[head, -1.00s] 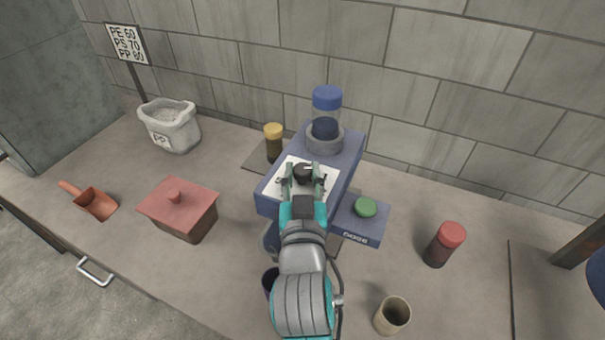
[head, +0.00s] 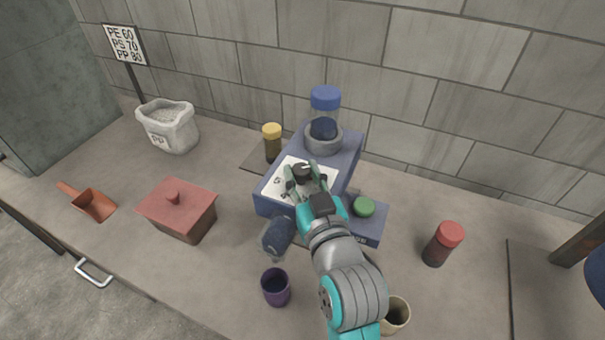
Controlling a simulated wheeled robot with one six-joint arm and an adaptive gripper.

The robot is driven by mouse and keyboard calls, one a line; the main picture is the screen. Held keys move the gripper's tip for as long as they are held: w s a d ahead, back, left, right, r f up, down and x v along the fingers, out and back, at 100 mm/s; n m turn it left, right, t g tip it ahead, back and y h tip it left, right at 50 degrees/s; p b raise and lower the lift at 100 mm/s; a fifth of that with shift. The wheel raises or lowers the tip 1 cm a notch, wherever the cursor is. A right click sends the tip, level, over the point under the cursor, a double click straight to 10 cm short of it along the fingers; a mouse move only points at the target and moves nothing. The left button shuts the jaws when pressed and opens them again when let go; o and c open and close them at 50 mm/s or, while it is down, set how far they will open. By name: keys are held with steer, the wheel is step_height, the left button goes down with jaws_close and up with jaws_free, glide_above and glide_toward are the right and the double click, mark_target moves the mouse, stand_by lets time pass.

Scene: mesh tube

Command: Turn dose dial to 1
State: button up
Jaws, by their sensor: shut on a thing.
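The dose dial (head: 303,170) is a small black knob with a light pointer mark on a white numbered plate (head: 272,183). The plate lies on top of the blue dosing machine (head: 347,150). My gripper (head: 304,178) is shut on the dial, one finger on each side of it. The pointer mark runs toward the right. My arm comes in from the lower right and covers part of the plate and of the machine's front. Most numbers are hidden or too small to read.
A green button (head: 363,207) sits on the machine's side box. A purple cup (head: 276,287), beige cup (head: 397,314), red-capped jar (head: 443,244), yellow-capped jar (head: 272,143), red lidded box (head: 178,208), scoop (head: 92,203) and PP sack (head: 168,126) stand around on the bench.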

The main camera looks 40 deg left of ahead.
steer(key=o, duration=1.2)
steer(key=v, duration=0.7)
steer(key=shift+s+d, duration=0.15)
steer(key=shift+d, duration=0.1)
